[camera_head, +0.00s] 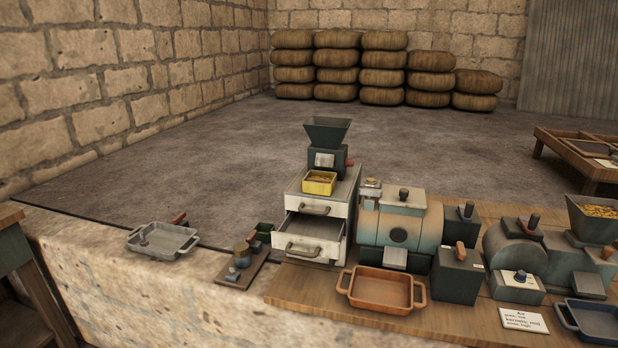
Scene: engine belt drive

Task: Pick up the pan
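Three pan-like trays are in the head view, and I cannot tell from the picture which is the task's pan. A grey metal pan (161,250) with side handles lies on the stone ledge at left, with a small grey object standing in it. An empty orange-brown pan (381,305) with two handles sits on the wooden board at front centre. A dark blue-grey pan (597,319) is partly cut off at the lower right edge. Nothing holds any of them. Neither of my grippers is in view.
A drawer cabinet (310,237) with one drawer pulled out stands behind the orange-brown pan, a hopper on top. A teal drum machine (400,227) and a second machine (517,250) stand to its right. Small weights stand on a wooden block (243,272). A white card (524,321) lies in front.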

